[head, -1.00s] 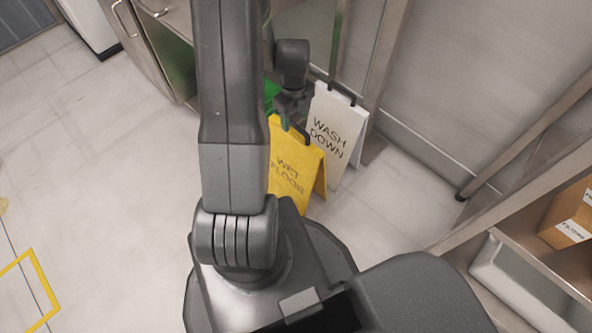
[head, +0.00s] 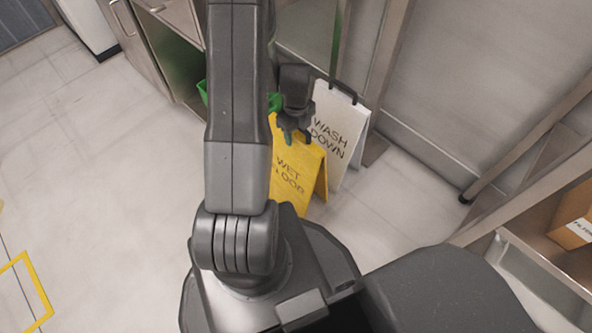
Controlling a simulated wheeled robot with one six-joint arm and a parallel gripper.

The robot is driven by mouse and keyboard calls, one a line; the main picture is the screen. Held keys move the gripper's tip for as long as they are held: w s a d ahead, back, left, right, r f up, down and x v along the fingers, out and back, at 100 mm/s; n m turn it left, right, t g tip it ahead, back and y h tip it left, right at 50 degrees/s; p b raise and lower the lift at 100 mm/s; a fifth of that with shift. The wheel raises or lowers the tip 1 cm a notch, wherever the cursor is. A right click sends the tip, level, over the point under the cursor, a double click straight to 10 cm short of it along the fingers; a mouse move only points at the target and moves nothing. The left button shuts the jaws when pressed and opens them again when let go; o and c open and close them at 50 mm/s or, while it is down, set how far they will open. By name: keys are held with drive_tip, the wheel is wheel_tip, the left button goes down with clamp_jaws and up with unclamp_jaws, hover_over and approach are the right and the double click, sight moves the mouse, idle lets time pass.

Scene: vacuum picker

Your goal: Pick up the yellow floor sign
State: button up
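The yellow floor sign (head: 293,179) stands upright on the floor just beyond my base, with dark "WET FLOOR" lettering on its face. My arm hides part of its left side. My gripper (head: 293,138) is at the sign's top edge, pointing down, and overlaps that edge and the handle area in the head view.
A white "WASH DOWN" sign (head: 337,133) stands close behind on the right. A green bin (head: 203,91) is partly hidden behind my arm. A metal cabinet (head: 150,55) is at the upper left and a shelf with a cardboard box (head: 572,222) at the right.

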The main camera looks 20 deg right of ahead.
clamp_jaws()
idle(1.2)
